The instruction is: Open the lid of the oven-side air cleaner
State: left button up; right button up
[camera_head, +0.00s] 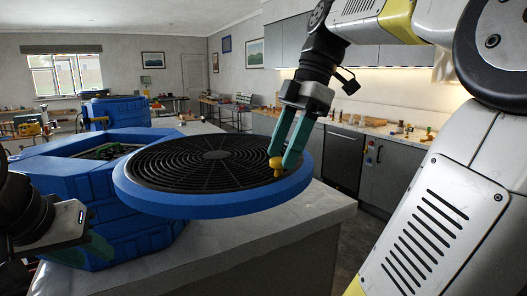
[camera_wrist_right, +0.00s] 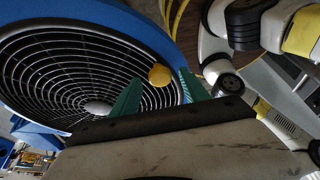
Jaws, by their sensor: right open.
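The air cleaner's blue body (camera_head: 125,225) stands on the counter at the left, with its open top partly showing. Its round lid, a blue rim (camera_head: 215,205) around a black grille, is off to the right side of the body, over the counter. The lid also fills much of the right wrist view (camera_wrist_right: 135,22). A yellow knob (camera_head: 277,170) stands near the lid's right edge; it also shows in the right wrist view (camera_wrist_right: 159,75). My right gripper (camera_head: 283,162) is open, its teal fingers at the knob. My left gripper (camera_head: 88,250) is low beside the body, its fingertips partly in shadow.
The pale counter (camera_head: 335,205) ends at the right of the lid. Another blue unit (camera_head: 118,112) stands behind. Grey kitchen cabinets (camera_head: 395,170) line the back right wall, with floor between them and the counter.

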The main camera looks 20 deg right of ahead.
jog(key=v, duration=0.7)
jog(key=shift+s+d, duration=0.1)
